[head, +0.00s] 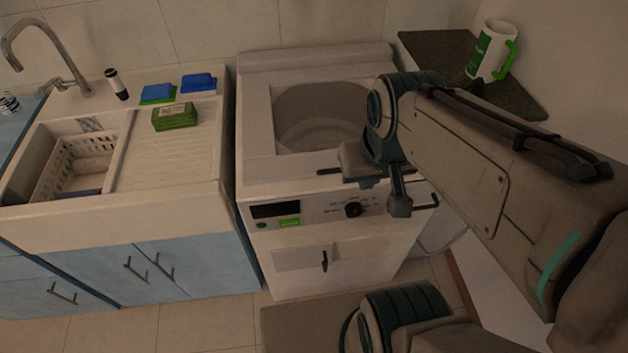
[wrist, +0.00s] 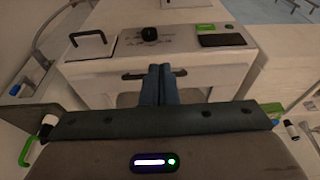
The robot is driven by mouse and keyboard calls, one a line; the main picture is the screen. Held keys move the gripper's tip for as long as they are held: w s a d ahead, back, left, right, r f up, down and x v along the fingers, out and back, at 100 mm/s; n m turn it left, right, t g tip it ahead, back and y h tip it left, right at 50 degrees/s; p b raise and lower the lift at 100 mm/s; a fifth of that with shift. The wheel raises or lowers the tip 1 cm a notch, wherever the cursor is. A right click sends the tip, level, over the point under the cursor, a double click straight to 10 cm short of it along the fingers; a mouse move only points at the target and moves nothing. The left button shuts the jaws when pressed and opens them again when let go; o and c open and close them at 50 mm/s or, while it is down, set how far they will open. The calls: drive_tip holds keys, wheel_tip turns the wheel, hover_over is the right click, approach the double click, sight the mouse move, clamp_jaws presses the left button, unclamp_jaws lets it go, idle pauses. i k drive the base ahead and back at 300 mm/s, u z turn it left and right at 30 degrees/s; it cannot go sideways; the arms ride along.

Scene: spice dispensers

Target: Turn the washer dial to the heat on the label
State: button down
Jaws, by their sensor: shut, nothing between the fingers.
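The washer (head: 262,176) is white, with an open top. Its black dial (head: 353,209) is on the sloped front panel, with small markings around it too small to read. The dial also shows in the wrist view (wrist: 149,34), ahead of my fingers and slightly left. In the wrist view the gripper's fingers (wrist: 159,72) are together. A basket (head: 62,172) in the sink holds pale cloth and carries a small label (head: 90,124), its mark unclear.
The panel has a dark display (head: 275,210) and a green patch (head: 289,222). A black handle (head: 427,205) juts out at the washer's right. Blue sponges (head: 198,82) and a green soap block (head: 175,117) lie by the sink. A green-and-white mug (head: 489,52) stands behind right.

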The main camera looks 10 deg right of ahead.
sight(352, 210)
drive_tip(key=z, duration=1.2)
drive_tip(key=k, duration=1)
drive_tip(key=u, duration=0.6)
